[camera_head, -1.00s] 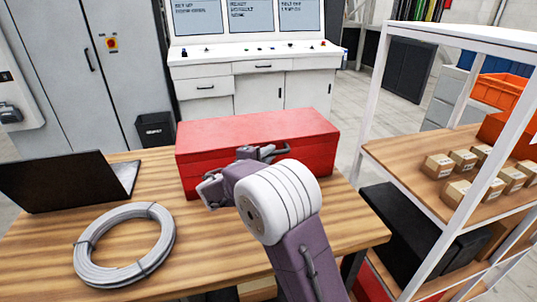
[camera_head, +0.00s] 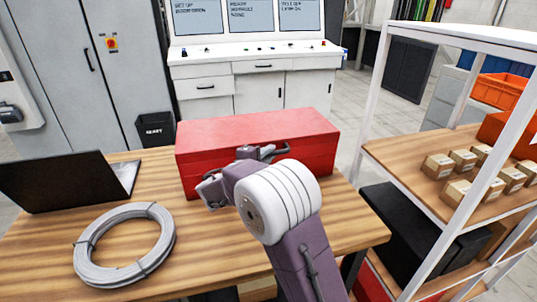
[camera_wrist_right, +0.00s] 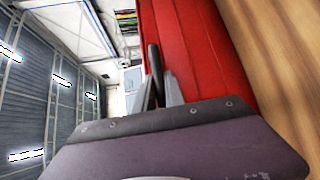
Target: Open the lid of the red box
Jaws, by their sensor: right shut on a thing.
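The red box (camera_head: 255,130) stands on the wooden table with its flat lid closed. My right gripper (camera_head: 266,152) is at the upper front of the box, near the lid's front edge. The wrist of my right arm hides part of the box front. In the right wrist view, the box (camera_wrist_right: 195,50) runs beside the fingers of my right gripper (camera_wrist_right: 158,82). The fingers are close together and shut on a part of the box at its lid side. My left gripper is not in view.
An open laptop (camera_head: 65,183) and a coil of grey cable (camera_head: 90,255) lie on the table (camera_head: 200,265), left of the box. A white-framed shelf (camera_head: 375,95) with several small cartons stands close on the right. A control console (camera_head: 250,66) stands behind.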

